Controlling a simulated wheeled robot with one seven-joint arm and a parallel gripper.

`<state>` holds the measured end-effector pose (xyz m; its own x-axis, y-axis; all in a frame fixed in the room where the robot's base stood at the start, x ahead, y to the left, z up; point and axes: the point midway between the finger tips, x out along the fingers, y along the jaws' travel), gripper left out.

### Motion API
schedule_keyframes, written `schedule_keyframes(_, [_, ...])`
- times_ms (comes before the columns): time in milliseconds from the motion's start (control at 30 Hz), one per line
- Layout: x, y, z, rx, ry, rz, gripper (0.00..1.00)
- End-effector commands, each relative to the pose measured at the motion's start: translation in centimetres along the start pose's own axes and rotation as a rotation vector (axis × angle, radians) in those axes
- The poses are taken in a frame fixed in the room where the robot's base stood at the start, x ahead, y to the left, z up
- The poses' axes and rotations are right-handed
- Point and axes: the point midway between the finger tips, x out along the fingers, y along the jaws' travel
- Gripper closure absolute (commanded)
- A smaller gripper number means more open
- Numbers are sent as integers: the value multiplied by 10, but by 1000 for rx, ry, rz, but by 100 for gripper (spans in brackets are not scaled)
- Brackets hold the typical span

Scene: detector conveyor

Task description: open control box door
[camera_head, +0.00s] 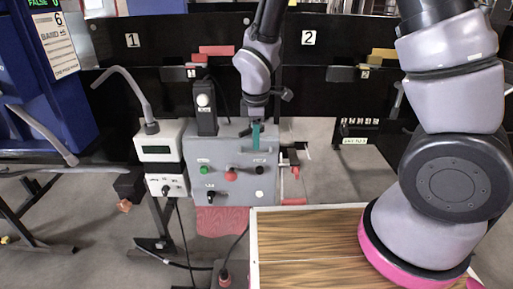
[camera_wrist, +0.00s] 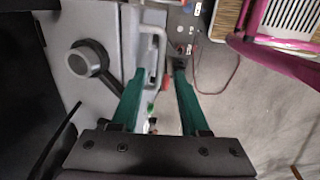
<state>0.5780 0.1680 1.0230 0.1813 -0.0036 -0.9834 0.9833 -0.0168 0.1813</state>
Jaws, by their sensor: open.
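The grey control box (camera_head: 228,178) stands at the centre of the head view, with a green button, a red button and a black knob on its front. My gripper (camera_head: 256,138) points down over the box's right part, its green fingers in front of the box. In the wrist view, my gripper (camera_wrist: 158,68) is open, with one green finger on each side. A pale U-shaped handle (camera_wrist: 161,50) shows between the fingertips; I cannot tell whether they touch it. A round grey knob (camera_wrist: 88,62) is on the grey surface to the left. The door's edge is not clear.
A white meter box (camera_head: 158,150) with a bent grey arm stands left of the control box. A wood-topped surface (camera_head: 305,240) with a white rim is in front at right. Black panels stand behind. In the wrist view, a dark cable (camera_wrist: 238,75) lies over open floor.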

Motion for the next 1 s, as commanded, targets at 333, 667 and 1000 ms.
schedule_keyframes(333, [43,0,0,3,0,0,55])
schedule_keyframes(667, [46,1,0,3,1,1,59])
schedule_keyframes(1000, [46,1,0,3,1,1,100])
